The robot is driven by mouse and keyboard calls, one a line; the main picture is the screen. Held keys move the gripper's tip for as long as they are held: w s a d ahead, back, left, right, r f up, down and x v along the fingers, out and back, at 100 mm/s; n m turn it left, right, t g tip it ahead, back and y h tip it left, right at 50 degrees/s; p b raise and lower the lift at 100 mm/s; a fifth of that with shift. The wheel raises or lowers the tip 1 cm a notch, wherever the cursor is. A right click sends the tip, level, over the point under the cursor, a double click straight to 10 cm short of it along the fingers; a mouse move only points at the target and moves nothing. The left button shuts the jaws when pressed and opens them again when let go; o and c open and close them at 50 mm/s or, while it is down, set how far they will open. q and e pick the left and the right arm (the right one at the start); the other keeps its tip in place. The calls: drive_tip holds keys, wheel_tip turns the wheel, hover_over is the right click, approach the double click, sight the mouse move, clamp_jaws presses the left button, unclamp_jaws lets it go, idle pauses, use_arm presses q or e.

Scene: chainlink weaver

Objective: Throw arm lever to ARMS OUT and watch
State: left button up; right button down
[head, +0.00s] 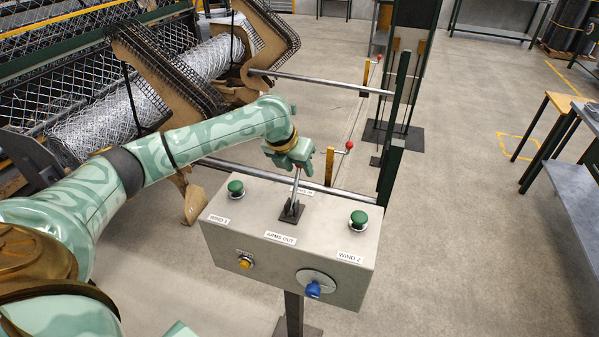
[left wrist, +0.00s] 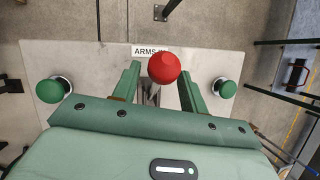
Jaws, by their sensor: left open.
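The grey control box (head: 290,235) stands on a post in the head view. Its metal arm lever (head: 295,190) rises from a dark slotted base on top, close to upright. The ARMS OUT label (head: 281,238) is on the near side of the base; the ARMS IN label (left wrist: 146,50) is on the far side, partly covered. My left gripper (head: 297,163) is above the box at the lever's upper end. In the left wrist view the lever's red knob (left wrist: 164,68) shows between the open, separated fingers. My right gripper is not in view.
Green WIND 1 (head: 236,188) and WIND 2 (head: 358,220) buttons flank the lever. A yellow button (head: 245,262) and blue knob (head: 313,289) are on the box's front. Behind stand the wire-mesh machine (head: 110,120), brown arms and a dark green post (head: 393,150).

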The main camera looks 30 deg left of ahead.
use_arm(q)
drive_tip(key=shift+w+f, duration=0.25)
drive_tip(key=shift+f, duration=0.35)
clamp_jaws()
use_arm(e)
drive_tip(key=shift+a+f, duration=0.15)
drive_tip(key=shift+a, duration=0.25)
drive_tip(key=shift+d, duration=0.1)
